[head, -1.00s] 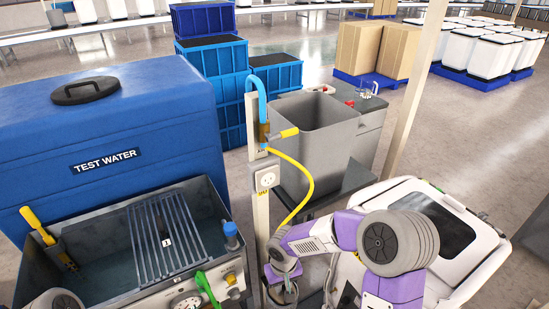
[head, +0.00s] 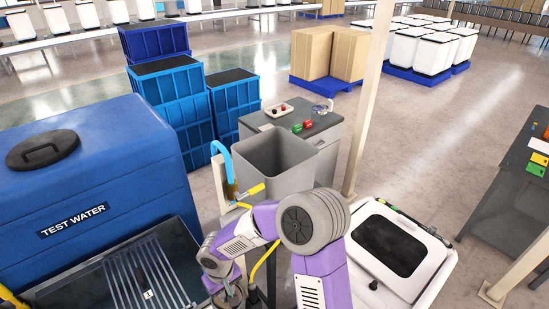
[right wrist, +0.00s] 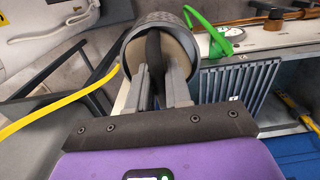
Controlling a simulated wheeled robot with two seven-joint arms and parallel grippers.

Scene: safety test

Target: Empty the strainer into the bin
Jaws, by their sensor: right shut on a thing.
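My right gripper (right wrist: 155,82) is shut on the dark handle of a round grey strainer (right wrist: 181,22). In the right wrist view the strainer sits between and just beyond the fingers, with a tan inner face around the handle; its contents are not visible. In the head view the right gripper (head: 228,283) is low in the picture, near the test-water sink, and the strainer is mostly hidden or cut off. The tall grey open bin (head: 277,178) stands behind my right arm, beyond the gripper. Its inside looks empty as far as I see. My left gripper is not in view.
A post with a blue hose (head: 221,160) and yellow hose stands between sink and bin. The blue TEST WATER tank (head: 110,190) is at left. A sink grate (head: 140,278) lies below it. A white lidded container (head: 425,262) stands at right. Open floor lies beyond.

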